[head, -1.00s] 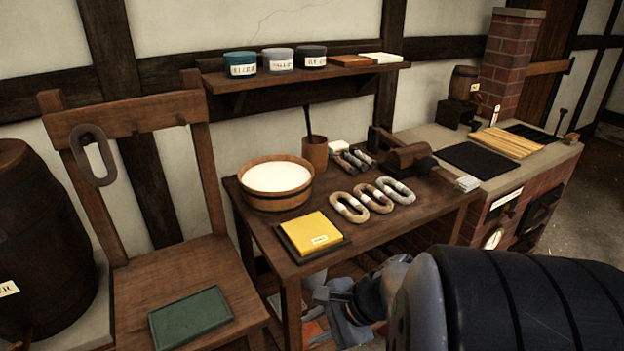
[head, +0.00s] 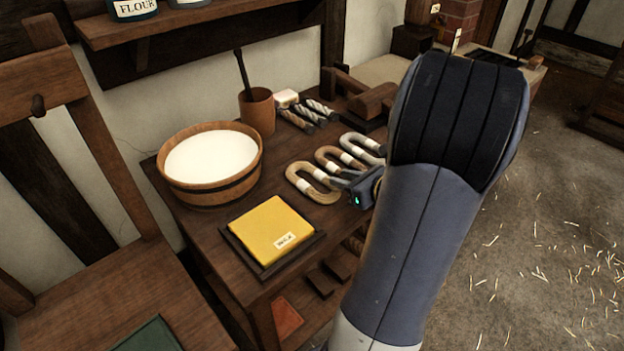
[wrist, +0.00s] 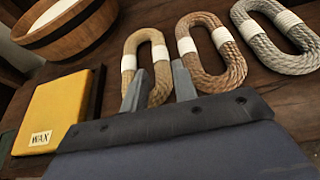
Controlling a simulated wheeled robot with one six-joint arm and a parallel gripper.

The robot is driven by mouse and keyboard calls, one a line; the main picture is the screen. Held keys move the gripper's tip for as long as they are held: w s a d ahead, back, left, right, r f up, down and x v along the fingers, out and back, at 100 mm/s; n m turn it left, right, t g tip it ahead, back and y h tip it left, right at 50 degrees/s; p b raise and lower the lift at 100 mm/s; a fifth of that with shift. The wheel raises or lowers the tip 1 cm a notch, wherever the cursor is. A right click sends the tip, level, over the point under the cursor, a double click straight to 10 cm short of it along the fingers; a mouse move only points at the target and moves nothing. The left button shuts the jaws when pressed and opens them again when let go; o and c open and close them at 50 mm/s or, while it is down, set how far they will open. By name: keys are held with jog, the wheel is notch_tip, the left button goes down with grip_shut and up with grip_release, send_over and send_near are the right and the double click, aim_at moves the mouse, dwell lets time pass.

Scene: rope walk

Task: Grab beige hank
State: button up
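The beige hank (head: 299,185) is an oval rope loop with white bands, lying on the wooden table at the left end of a row of three. In the wrist view the beige hank (wrist: 162,78) lies ahead of my gripper (wrist: 157,78). My gripper is open, with its two fingers apart on either side of the hank's near end. In the head view my gripper (head: 345,181) is low beside the hanks, partly hidden by my wrist. I cannot tell whether the fingers touch the rope.
The brown hank (wrist: 214,60) and grey hank (wrist: 279,40) lie close to the right. A yellow wax block (head: 270,229) is on a dark board at the front. A wooden tub (head: 210,190) of white stuff stands at the left. Several small rope pieces (head: 307,113) lie behind.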

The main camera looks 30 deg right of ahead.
aim_at(321, 173)
jog(key=x, duration=0.7)
jog(key=shift+w+a+f, duration=0.1)
jog(key=shift+f, duration=0.05)
grip_shut()
